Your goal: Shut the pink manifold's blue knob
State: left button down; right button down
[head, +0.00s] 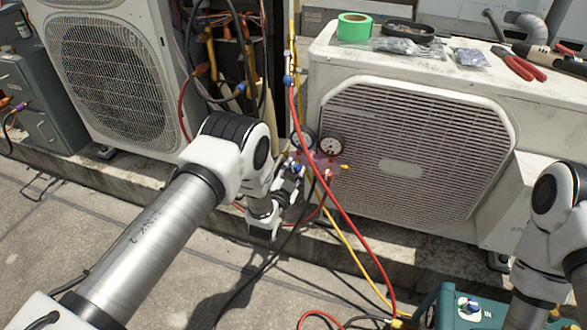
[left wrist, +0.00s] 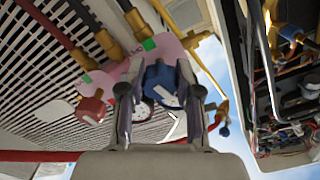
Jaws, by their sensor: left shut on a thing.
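The pink manifold (head: 325,162) hangs in front of the grille of the right condenser, with two round gauges above it. It also shows in the left wrist view (left wrist: 168,48). Its blue knob (left wrist: 162,84) sits between the fingers of my left gripper (left wrist: 158,100), which is shut on it. In the head view my left gripper (head: 291,176) is at the manifold's left end, and my wrist and fingers hide most of the blue knob there. A red knob (left wrist: 93,106) is on the manifold's other end, apart from my fingers. My right arm shows at the right edge; its gripper is out of view.
Red, yellow and black hoses (head: 350,222) hang around the manifold and run to the ground. Green tape (head: 355,28) and red-handled pliers (head: 520,64) lie on the right condenser (head: 490,100). A teal machine (head: 450,304) stands at bottom right. The left foreground floor is clear.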

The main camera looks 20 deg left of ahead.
pick_arm(q)
jog(key=shift+m, duration=1.2)
jog(key=c, duration=0.8)
grip_release()
jog(key=s, duration=1.2)
jog(key=shift+a, duration=0.2)
